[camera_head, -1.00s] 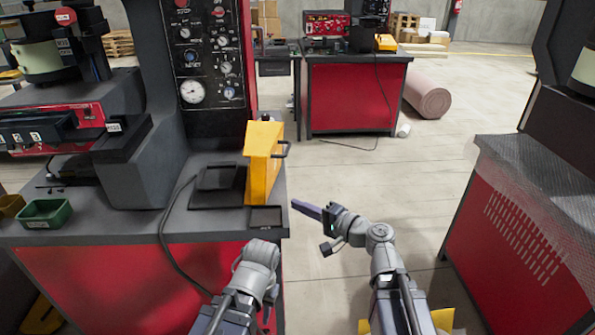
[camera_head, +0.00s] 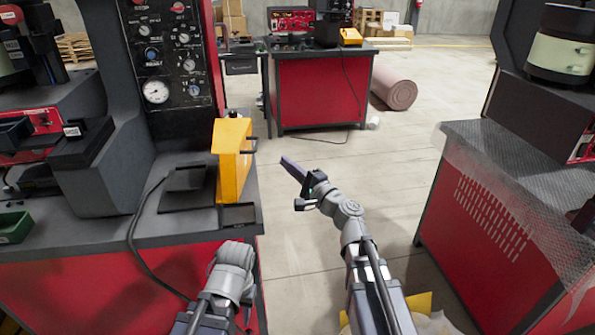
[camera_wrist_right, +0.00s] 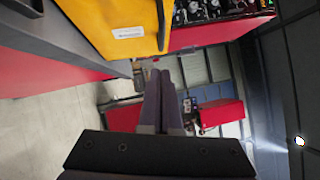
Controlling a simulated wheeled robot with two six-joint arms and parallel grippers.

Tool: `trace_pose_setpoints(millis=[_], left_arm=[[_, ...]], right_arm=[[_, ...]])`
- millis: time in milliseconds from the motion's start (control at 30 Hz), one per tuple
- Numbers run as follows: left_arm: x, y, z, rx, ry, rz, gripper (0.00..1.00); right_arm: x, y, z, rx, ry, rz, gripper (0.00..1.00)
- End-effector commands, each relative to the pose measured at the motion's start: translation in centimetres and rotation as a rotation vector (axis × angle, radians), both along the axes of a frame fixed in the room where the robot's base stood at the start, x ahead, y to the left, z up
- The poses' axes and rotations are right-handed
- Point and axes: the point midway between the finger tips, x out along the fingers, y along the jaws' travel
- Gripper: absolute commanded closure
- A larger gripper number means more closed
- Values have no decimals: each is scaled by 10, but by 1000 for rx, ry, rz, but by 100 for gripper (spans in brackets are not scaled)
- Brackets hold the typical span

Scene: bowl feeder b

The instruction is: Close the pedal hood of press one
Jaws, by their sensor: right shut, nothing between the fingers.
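The yellow pedal hood (camera_head: 233,165) of press one stands upright, raised, near the right front corner of the press table (camera_head: 90,228). Its dark bar handle sticks out on its right side. A flat black pedal base (camera_head: 187,195) lies left of the hood. My right gripper (camera_head: 287,163) is shut and empty, just right of the hood's handle and apart from it. In the right wrist view the hood (camera_wrist_right: 112,28) fills the top, with the shut fingers (camera_wrist_right: 166,78) below it. My left wrist (camera_head: 233,258) shows at the table's front edge; its fingers are hidden.
The press column with its gauge panel (camera_head: 177,62) stands behind the hood. A green bin (camera_head: 14,228) sits at the table's left. Another red cabinet (camera_head: 465,215) stands at the right, and a red table (camera_head: 318,95) farther back. Open floor lies between them.

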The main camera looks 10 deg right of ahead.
Motion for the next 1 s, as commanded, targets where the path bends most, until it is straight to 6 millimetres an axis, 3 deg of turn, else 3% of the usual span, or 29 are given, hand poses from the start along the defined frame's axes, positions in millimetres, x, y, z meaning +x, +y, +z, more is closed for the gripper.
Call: trace_pose_setpoints(millis=[33, 167, 433, 1000], left_arm=[[0, 0, 3, 0, 0, 0, 66], [0, 0, 7, 0, 0, 0, 66], [0, 0, 15, 0, 0, 0, 66], [0, 0, 19, 0, 0, 0, 66]], right_arm=[[13, 6, 3, -1, 0, 2, 100], [31, 19, 7, 0, 0, 3, 100], [33, 48, 15, -1, 0, 2, 100], [34, 54, 18, -7, 0, 0, 100]])
